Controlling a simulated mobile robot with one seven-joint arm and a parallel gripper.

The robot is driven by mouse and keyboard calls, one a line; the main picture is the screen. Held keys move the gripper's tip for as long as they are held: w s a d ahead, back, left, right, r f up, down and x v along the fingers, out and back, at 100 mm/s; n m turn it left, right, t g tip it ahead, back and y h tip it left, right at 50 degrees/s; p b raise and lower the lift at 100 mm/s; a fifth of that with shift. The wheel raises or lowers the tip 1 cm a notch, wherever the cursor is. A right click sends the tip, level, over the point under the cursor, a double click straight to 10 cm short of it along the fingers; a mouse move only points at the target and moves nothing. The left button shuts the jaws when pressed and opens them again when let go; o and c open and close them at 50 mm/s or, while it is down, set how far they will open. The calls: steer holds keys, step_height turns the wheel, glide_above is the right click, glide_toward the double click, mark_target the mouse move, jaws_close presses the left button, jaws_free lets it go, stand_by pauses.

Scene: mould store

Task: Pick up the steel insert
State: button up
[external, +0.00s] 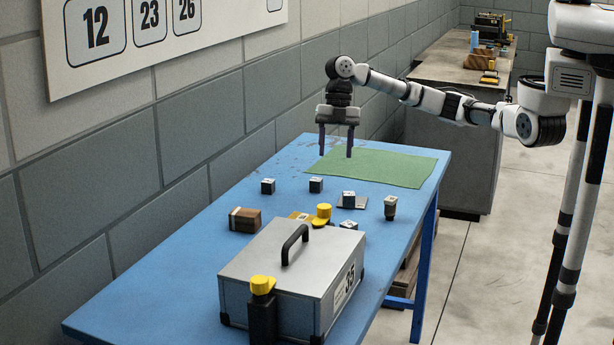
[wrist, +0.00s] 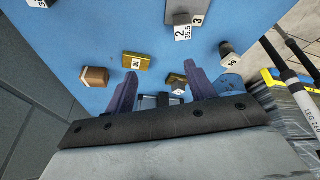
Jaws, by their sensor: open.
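Several small dark blocks with white labelled faces stand on the blue table, and I cannot tell for sure which is the steel insert. In the external view, one block (external: 268,186) is at the left, one (external: 316,185) is nearer my gripper, one (external: 348,198) is by a grey plate, one (external: 348,228) is nearer the case, and a taller one (external: 390,207) is at the right. My gripper (external: 335,155) is open and empty, pointing down above the table's far part. In the wrist view its spread fingers (wrist: 160,72) show, with a small block (wrist: 176,80) between them in the picture.
A grey metal case (external: 290,278) with a black handle fills the table's near part. A brown block (external: 245,219) and a yellow-capped object (external: 322,214) are beyond it. A green mat (external: 390,168) lies bare at the far end. A block wall runs along the left.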

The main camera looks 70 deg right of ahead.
steer(key=s+d, duration=0.2)
steer(key=d, duration=0.1)
steer(key=g+p, duration=0.1)
steer(key=p, duration=0.1)
glide_above(349, 193)
steer(key=w+d, duration=0.1)
steer(key=d, duration=0.1)
steer(key=shift+m, duration=0.4)
steer(key=f, duration=0.7)
steer(key=shift+w+a+f, duration=0.1)
steer(key=shift+w+a, duration=0.05)
steer(key=shift+a, duration=0.05)
steer(key=x, duration=0.1)
steer(key=p+x, duration=0.1)
steer(key=x, duration=0.1)
steer(key=p+x, duration=0.1)
steer(key=x, duration=0.1)
steer(key=shift+s+d, duration=0.1)
steer(key=shift+s, duration=0.2)
steer(key=shift+f, duration=0.35)
steer(key=shift+c, duration=0.4)
jaws_close()
